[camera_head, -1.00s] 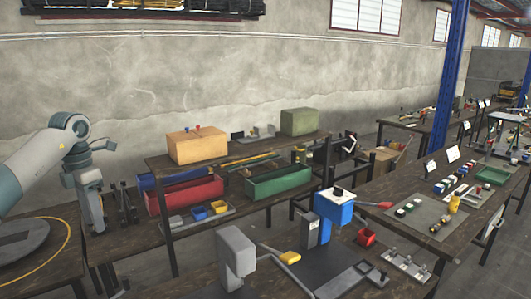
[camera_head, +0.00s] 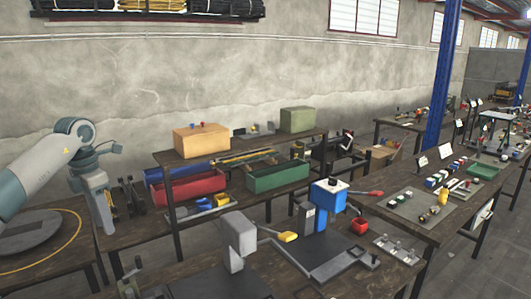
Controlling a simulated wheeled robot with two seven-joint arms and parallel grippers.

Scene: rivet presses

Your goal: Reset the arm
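My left arm comes in from the left edge, and its wrist bends down to my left gripper (camera_head: 107,228). The gripper hangs at the near edge of the left bench, in front of the two-tier shelf. Its fingers are small and seen side-on, so I cannot tell whether they are open or shut. No held object can be made out. My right gripper is not in view.
A grey press (camera_head: 238,238) and a blue press (camera_head: 328,198) stand on the near bench. A red bin (camera_head: 186,189), a green bin (camera_head: 277,177) and an orange box (camera_head: 201,140) are on the shelf unit. A blue pillar (camera_head: 442,80) stands right.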

